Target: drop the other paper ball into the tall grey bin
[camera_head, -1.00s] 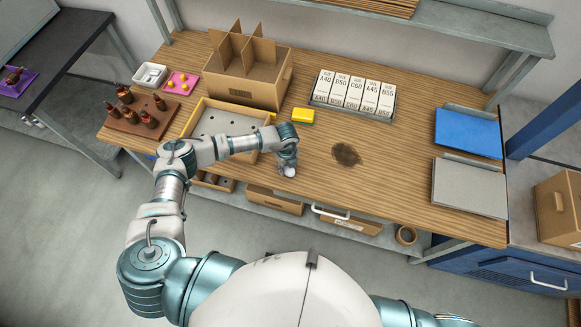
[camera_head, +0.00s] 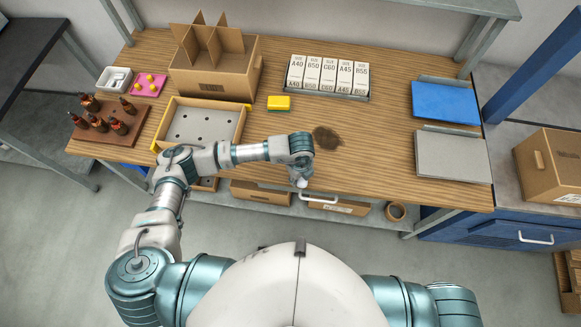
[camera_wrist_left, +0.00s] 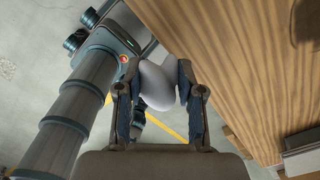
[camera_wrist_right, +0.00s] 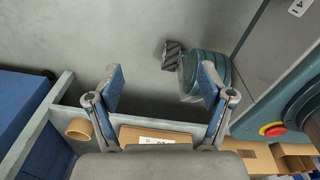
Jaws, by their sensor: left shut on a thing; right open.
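The white paper ball (camera_wrist_left: 156,84) is between the two fingers of my left gripper (camera_wrist_left: 160,92) in the left wrist view, and they are shut on it. In the head view my left gripper (camera_head: 301,181) is at the table's front edge, below the dark stain; the ball is hardly visible there. My right gripper (camera_wrist_right: 162,80) is open and empty in the right wrist view, with floor beyond it. It does not show in the head view. I cannot make out the tall grey bin in any current view.
The wooden table (camera_head: 375,170) carries a perforated tray (camera_head: 201,123), a divided cardboard box (camera_head: 215,70), a yellow sponge (camera_head: 279,103), labelled boxes (camera_head: 328,76), a blue panel (camera_head: 445,102) and a grey panel (camera_head: 452,156). A tape roll (camera_head: 396,211) sits under the front edge. The table's front middle is clear.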

